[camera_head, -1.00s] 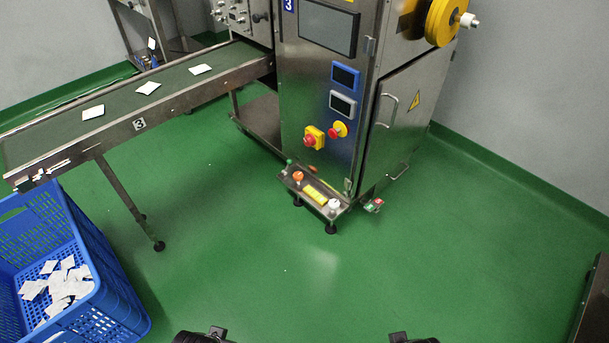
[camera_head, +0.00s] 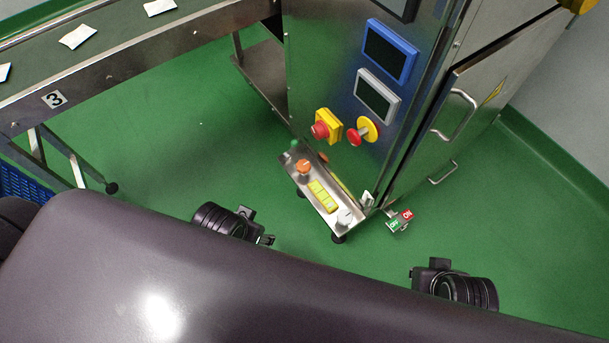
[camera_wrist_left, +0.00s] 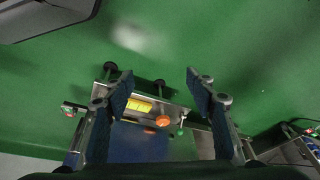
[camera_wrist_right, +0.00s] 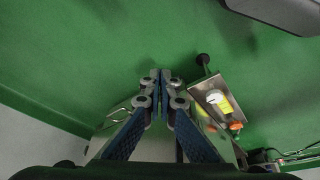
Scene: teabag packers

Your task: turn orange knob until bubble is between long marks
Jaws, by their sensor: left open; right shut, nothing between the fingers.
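The orange knob (camera_head: 304,166) sits on a small steel shelf (camera_head: 294,156) at the foot of the machine. The yellow level (camera_head: 322,195) lies beside it on the shelf; its bubble and marks are too small to make out. In the left wrist view my left gripper (camera_wrist_left: 158,76) is open and empty, with the orange knob (camera_wrist_left: 163,120) and level (camera_wrist_left: 138,104) showing between its spread fingers, apart from them. In the right wrist view my right gripper (camera_wrist_right: 160,74) is shut and empty, left of the shelf; the level (camera_wrist_right: 224,104) and orange knob (camera_wrist_right: 235,126) show there.
A white knob (camera_head: 344,215) stands at the shelf's near end. Red buttons (camera_head: 320,130) and the steel machine front (camera_head: 330,75) rise behind. A green and red switch (camera_head: 400,220) is to the right. The conveyor (camera_head: 110,65) runs left. Green floor in front is clear.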

